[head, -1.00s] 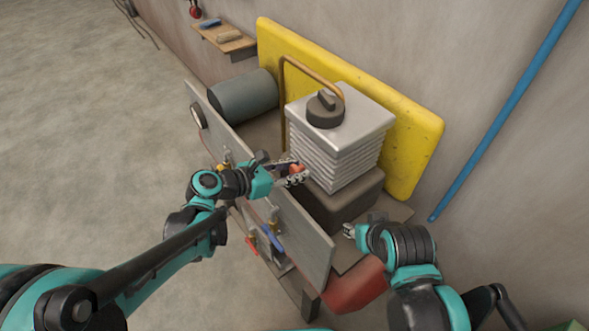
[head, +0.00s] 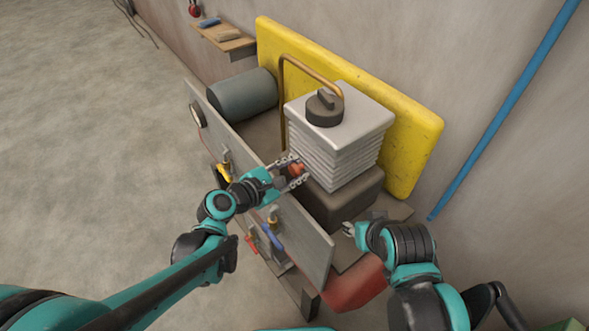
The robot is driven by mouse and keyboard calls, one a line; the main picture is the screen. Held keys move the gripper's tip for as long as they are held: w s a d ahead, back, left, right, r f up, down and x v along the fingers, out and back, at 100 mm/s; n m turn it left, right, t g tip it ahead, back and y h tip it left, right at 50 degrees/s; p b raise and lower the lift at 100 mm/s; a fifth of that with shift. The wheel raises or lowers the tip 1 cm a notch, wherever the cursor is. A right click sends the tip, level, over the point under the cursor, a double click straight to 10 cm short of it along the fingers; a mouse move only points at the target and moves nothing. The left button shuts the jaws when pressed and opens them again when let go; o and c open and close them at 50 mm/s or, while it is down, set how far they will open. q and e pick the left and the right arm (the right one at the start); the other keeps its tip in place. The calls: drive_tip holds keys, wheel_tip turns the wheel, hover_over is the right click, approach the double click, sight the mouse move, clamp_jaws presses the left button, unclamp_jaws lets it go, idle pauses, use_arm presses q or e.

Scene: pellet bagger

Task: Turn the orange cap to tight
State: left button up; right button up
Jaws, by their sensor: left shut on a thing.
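The orange cap (head: 296,170) shows as a small orange-red piece at the near side of the ribbed light-grey block, partly hidden by my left fingers. My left gripper (head: 293,172) reaches over the top edge of the grey panel and is shut on the orange cap, one finger on each side of it. What the cap sits on is hidden. My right gripper (head: 348,229) is beside the dark base, right of the panel, apart from the cap; its fingers are small and I cannot tell how far apart they are.
The ribbed block (head: 340,140) with a dark knob (head: 325,107) stands on a dark base (head: 340,205). A brown pipe (head: 283,95) bends over it. The upright grey panel (head: 300,238) carries yellow, blue and red handles. A yellow board (head: 420,145) stands behind. Floor at left is clear.

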idle(0.4)
use_arm(q)
drive_tip(key=o, duration=1.1)
drive_tip(key=v, duration=1.2)
drive_tip(key=shift+f, duration=0.1)
drive_tip(key=shift+c, duration=0.4)
